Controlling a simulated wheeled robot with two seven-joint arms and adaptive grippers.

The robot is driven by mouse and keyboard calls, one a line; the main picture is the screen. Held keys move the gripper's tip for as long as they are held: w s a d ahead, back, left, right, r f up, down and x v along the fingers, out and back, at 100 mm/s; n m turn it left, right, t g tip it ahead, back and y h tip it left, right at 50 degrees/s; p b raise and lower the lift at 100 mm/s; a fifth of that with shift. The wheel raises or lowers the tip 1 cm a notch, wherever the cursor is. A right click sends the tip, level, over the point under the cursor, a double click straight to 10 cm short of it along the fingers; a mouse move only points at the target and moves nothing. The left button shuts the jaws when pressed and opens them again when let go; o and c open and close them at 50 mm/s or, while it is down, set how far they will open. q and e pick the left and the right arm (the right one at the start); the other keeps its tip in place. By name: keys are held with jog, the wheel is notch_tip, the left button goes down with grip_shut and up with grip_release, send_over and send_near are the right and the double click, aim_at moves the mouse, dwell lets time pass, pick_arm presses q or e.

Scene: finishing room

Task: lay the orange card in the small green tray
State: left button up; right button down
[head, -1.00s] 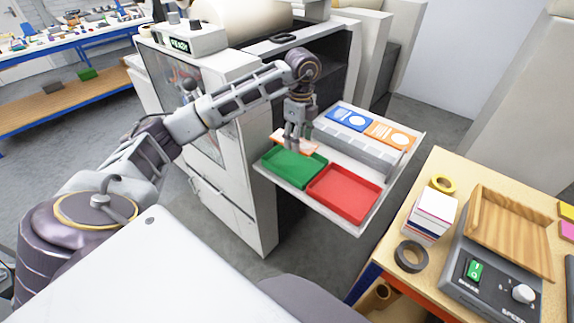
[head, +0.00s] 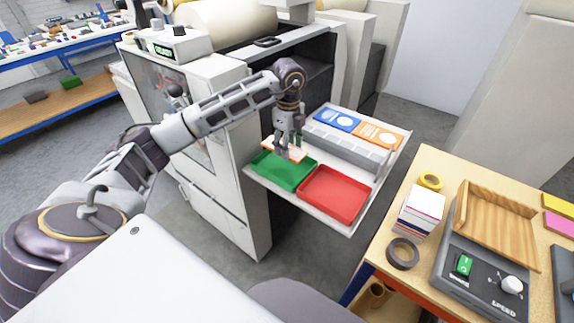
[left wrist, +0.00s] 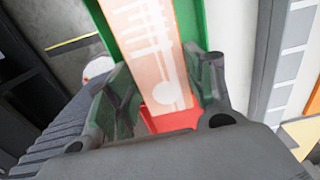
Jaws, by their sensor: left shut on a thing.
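My left gripper (head: 289,151) is shut on the orange card (left wrist: 148,40), which has a pale printed pattern. In the head view the card (head: 297,154) is partly hidden by the fingers and shows over the far side of the small green tray (head: 284,183). In the left wrist view the card reaches away from the fingers, with green tray edges (left wrist: 192,22) showing on both sides. Whether the card touches the tray I cannot tell. My right gripper is not in view.
A red tray (head: 335,194) stands right beside the green one on a pale pull-out shelf (head: 352,228). A grey slotted bar (head: 345,147) lies behind, with a blue card (head: 338,120) and another orange card (head: 379,135) beyond it. A wooden bench (head: 425,270) is at right.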

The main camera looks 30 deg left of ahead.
pick_arm(q)
send_over(288, 170)
jog(key=shift+f, duration=2.3)
jog(key=shift+p, duration=0.3)
jog(key=shift+f, duration=1.9)
jog(key=shift+f, duration=0.15)
jog(key=o, duration=0.8)
